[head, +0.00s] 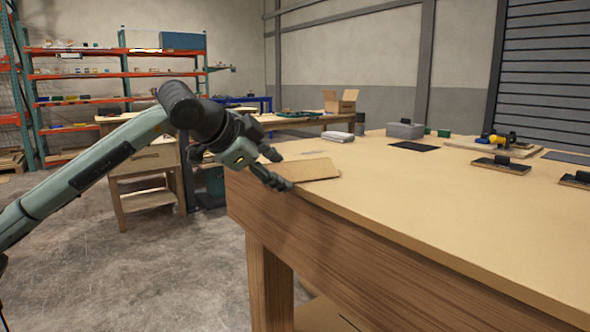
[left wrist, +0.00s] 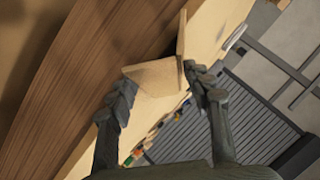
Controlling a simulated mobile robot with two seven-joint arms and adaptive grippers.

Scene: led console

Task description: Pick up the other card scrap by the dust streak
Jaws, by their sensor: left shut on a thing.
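A tan card scrap (head: 316,168) shows at the near left corner of the workbench (head: 420,210), directly beside my left gripper (head: 277,169). My left gripper is shut on the card scrap at the bench's left edge. In the left wrist view the card scrap (left wrist: 157,76) lies between the two fingers (left wrist: 160,86). A narrow upright tan piece (left wrist: 181,35) shows by the right finger there; I cannot tell whether it is part of the same card. I cannot clearly make out the dust streak. My right gripper is not in view.
A grey bin (head: 404,130), a dark mat (head: 414,146), a white stack (head: 337,136) and black-handled blocks (head: 501,164) sit farther back on the bench. The middle of the bench top is clear. An open cardboard box (head: 341,101) stands behind.

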